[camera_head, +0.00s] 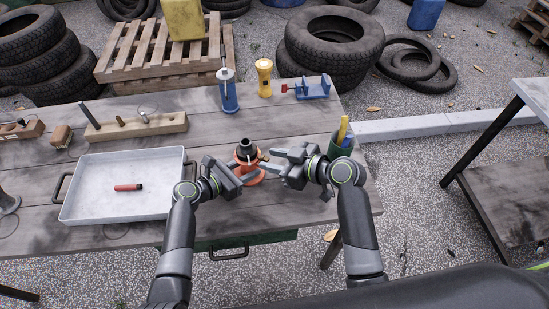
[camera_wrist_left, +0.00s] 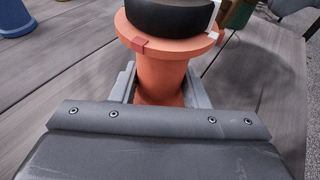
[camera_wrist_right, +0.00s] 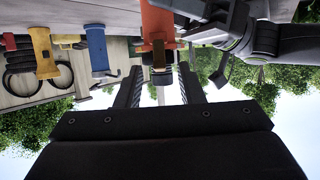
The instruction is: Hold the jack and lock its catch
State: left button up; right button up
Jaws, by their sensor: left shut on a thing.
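The jack (camera_head: 248,172) is an orange, upright body with a wide flange and a black top, near the front right of the workbench. My left gripper (camera_head: 243,170) is shut on its orange body, below the flange. The left wrist view shows the jack (camera_wrist_left: 160,75) between the fingers, with a red mark and a white mark on the flange rim. A small brass catch (camera_head: 263,156) sticks out at the jack's right side. My right gripper (camera_head: 273,159) is open, its fingertips near the catch; the right wrist view shows the brass piece (camera_wrist_right: 158,55) ahead, between the parted fingers.
A grey tray (camera_head: 75,208) with a red-handled piece lies at left. A green cup (camera_head: 338,152) with yellow and blue items stands just behind my right gripper. A blue bottle-like tool (camera_head: 228,92), a yellow torch (camera_head: 264,78) and a blue vise (camera_head: 313,88) stand at the back.

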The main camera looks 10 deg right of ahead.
jog(key=shift+c, duration=0.4)
grip_shut()
jog(key=shift+w+a+r+g+h, duration=0.15)
jog(key=shift+a+r+g+h, duration=0.1)
jog(key=shift+g+h, duration=0.05)
jog(key=shift+w+a+r+g+h, duration=0.2)
jog(key=shift+w+a+g+h, duration=0.1)
jog(key=shift+g+h, duration=0.4)
jog(key=shift+o, duration=0.4)
grip_release()
jog(key=shift+d, duration=0.1)
jog(key=v, duration=1.2)
